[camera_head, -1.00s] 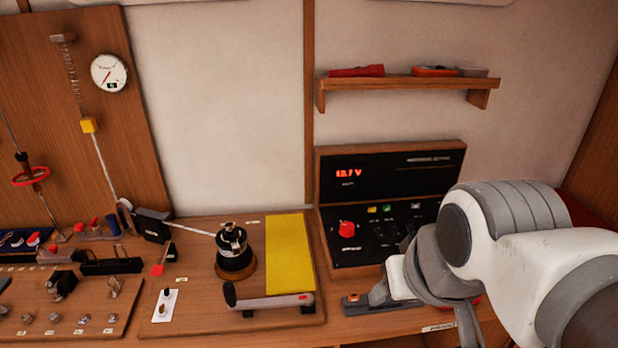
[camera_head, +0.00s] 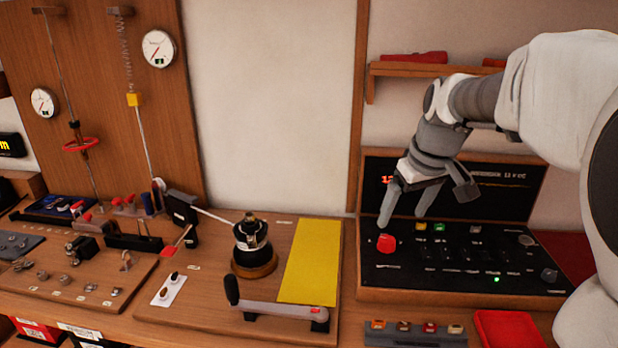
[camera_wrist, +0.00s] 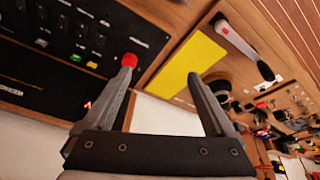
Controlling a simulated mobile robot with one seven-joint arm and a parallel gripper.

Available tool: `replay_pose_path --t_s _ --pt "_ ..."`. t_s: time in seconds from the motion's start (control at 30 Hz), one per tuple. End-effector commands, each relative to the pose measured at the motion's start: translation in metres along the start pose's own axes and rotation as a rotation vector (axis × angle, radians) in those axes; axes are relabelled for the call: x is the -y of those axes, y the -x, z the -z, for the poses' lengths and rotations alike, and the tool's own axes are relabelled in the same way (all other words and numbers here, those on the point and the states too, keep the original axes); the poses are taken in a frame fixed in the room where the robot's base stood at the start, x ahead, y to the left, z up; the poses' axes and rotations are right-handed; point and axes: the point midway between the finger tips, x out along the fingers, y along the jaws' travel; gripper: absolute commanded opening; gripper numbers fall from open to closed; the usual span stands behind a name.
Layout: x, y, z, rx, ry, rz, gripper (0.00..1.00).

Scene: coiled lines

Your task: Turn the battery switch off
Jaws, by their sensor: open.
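The battery switch appears to be the red knob (camera_head: 386,243) at the left of the black control panel (camera_head: 440,262). It also shows in the wrist view (camera_wrist: 130,60), close to the tip of the left finger. My gripper (camera_head: 402,222) is open and empty, its fingers pointing down over the panel's left part. In the head view one fingertip is just above the red knob; I cannot tell if it touches. In the wrist view the knob is not between the fingers. My gripper hides part of the red readout on the panel's upright back.
Left of the panel is a wooden board with a yellow sheet (camera_head: 311,262), a black winch (camera_head: 252,247) and a grey crank handle (camera_head: 280,310). A shelf (camera_head: 380,70) hangs above the panel. A small block of coloured fuses (camera_head: 415,332) and a red tray (camera_head: 508,330) lie in front.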

Motion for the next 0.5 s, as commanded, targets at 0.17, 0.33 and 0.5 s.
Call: replay_pose_path --t_s 0.17,0.33,0.5 --pt "-0.054 -0.039 0.039 -0.01 0.153 0.05 0.9" --pt "-0.097 -0.07 0.059 -0.044 0.268 0.09 0.9" --pt "-0.123 -0.086 0.067 -0.072 0.333 0.109 0.9"
